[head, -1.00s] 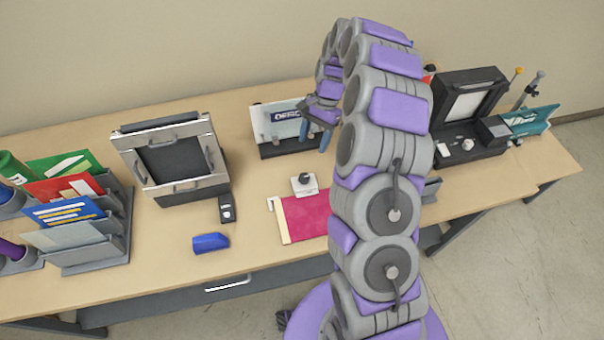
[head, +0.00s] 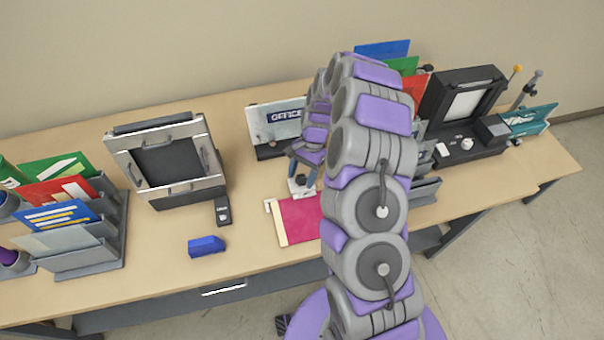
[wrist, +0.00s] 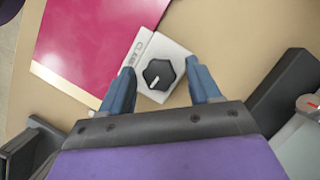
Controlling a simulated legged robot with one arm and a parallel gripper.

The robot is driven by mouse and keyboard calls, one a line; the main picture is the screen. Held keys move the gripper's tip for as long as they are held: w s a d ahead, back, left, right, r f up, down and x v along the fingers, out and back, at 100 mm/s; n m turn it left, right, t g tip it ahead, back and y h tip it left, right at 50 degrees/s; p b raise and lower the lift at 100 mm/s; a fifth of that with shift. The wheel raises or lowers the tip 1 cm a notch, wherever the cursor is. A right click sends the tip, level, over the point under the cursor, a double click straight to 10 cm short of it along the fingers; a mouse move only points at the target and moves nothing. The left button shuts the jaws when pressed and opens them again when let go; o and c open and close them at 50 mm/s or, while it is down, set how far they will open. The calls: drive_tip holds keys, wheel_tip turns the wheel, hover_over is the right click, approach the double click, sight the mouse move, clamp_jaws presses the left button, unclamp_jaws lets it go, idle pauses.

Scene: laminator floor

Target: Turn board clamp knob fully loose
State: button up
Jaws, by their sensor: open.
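The board clamp knob (wrist: 159,74) is a black faceted knob with a pale pointer line, on a white clamp block (wrist: 140,50) with dark lettering. The block sits at the edge of a crimson board (wrist: 95,35). My gripper (wrist: 162,88) is open in the wrist view, with one blue finger on each side of the knob and visible gaps between. I cannot tell how far the fingertips are above the block. In the head view, my gripper (head: 306,168) is over the clamp at the back of the crimson board (head: 299,220), and the knob (head: 300,179) is partly hidden.
An OFFICE sign holder (head: 280,123) stands just behind. A grey framed press (head: 168,158), a small black device (head: 223,211) and a blue block (head: 207,246) are to the left. A black laminator-like machine (head: 468,110) is at the right.

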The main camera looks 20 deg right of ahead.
drive_tip(key=shift+c, duration=0.4)
drive_tip(key=c, duration=0.9)
drive_tip(key=shift+w+n+p, duration=0.1)
drive_tip(key=shift+n+p, duration=0.25)
drive_tip(key=shift+n, duration=0.15)
drive_tip(key=shift+c, duration=0.2)
drive_tip(key=o, duration=1)
